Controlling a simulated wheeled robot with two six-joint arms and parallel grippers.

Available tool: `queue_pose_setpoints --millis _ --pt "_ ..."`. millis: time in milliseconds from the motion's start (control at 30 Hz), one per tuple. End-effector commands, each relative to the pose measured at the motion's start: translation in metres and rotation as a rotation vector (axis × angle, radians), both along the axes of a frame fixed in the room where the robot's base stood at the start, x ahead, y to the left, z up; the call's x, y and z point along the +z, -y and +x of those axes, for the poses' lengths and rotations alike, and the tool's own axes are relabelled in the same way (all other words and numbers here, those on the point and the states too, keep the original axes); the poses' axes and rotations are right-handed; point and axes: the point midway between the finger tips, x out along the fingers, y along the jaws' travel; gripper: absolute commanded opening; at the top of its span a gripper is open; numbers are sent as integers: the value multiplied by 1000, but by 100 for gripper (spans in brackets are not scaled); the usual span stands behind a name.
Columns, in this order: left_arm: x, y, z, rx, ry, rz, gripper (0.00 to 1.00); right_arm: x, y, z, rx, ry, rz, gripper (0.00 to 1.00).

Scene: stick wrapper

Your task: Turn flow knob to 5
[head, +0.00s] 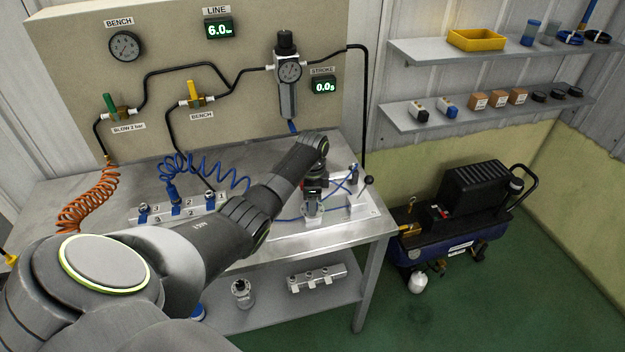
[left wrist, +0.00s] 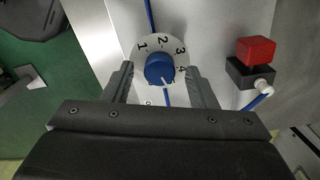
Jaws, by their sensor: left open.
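The flow knob (left wrist: 160,69) is a blue round knob on a white dial plate (left wrist: 148,44) with the numbers 1 to 4 readable around it. A pale mark on the knob points toward the lower side of the dial; a digit there is too small to read surely. My left gripper (left wrist: 160,84) is open, with one finger on each side of the knob and visible gaps between. In the head view my left gripper (head: 316,180) is over the white board on the bench and hides the knob. My right gripper is not in view.
A red-topped black block (left wrist: 255,55) stands right of the dial. The white board (head: 345,217) carries blue tubes and a black-knobbed lever (head: 367,181). The line display (head: 219,29) reads 6.0 and the stroke display (head: 324,86) reads 0.0 s. A compressor (head: 450,230) stands right of the bench.

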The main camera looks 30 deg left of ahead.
Motion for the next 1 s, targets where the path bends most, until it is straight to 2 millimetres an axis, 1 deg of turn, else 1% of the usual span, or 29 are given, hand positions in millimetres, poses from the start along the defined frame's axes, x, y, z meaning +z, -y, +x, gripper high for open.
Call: queue_pose_setpoints --millis 167,633,667,700,800,1000 --pt "27 -1 0 0 4 3 52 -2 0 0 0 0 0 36" --pt "140 -1 1 -1 6 2 52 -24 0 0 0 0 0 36" --pt "149 0 0 0 2 1 52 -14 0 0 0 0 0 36" --pt "154 0 0 0 -1 1 52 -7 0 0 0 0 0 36" --pt "161 0 0 0 -1 0 52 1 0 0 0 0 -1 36" --pt "168 0 0 0 -1 1 52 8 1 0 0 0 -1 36"
